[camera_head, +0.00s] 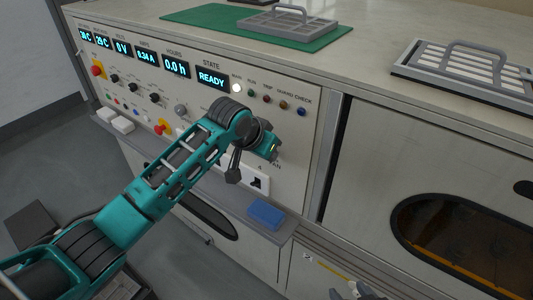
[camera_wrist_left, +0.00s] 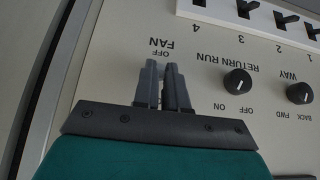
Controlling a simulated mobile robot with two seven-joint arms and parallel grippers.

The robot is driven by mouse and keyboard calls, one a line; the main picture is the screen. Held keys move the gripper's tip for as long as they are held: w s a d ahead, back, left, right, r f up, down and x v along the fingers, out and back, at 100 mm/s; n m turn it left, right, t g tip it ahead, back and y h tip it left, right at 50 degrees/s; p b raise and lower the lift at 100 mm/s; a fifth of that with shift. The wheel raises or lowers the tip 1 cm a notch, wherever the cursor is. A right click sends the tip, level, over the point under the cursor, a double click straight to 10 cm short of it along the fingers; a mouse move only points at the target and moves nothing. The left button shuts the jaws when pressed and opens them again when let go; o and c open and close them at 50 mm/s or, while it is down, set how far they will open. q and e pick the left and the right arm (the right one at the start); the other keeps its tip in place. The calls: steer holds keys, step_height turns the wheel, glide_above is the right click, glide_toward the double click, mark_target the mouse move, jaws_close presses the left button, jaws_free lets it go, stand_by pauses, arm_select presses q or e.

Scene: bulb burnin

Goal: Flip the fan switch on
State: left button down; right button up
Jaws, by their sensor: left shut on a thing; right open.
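The control panel (camera_head: 215,75) carries the fan switch, marked by a FAN label (camera_wrist_left: 160,44) with OFF beside it, upside down in the left wrist view. The switch itself is hidden by the fingers, so its position cannot be told. My left gripper (camera_wrist_left: 163,72) has its two dark fingers close together at the panel just by this label, shut on the fan switch. In the head view the left wrist covers most of this spot. My right gripper (camera_head: 352,292) is open and only partly visible at the bottom edge, away from the panel.
Near the fan label are the RETURN RUN knob (camera_wrist_left: 238,81), the WAY knob (camera_wrist_left: 299,93) and several numbered switches on a white strip (camera_wrist_left: 235,14). The READY display (camera_head: 212,78) is lit. A grey tray (camera_head: 405,68) is on top.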

arm_select(q)
steer(key=shift+r+g+y, duration=0.1)
steer(key=shift+g+y, duration=0.2)
stand_by(0.4)
steer(key=c, duration=1.2)
jaws_free()
steer(key=shift+w, duration=0.1)
steer(key=shift+r, duration=0.1)
steer(key=v, duration=1.2)
steer(key=shift+r, duration=0.4)
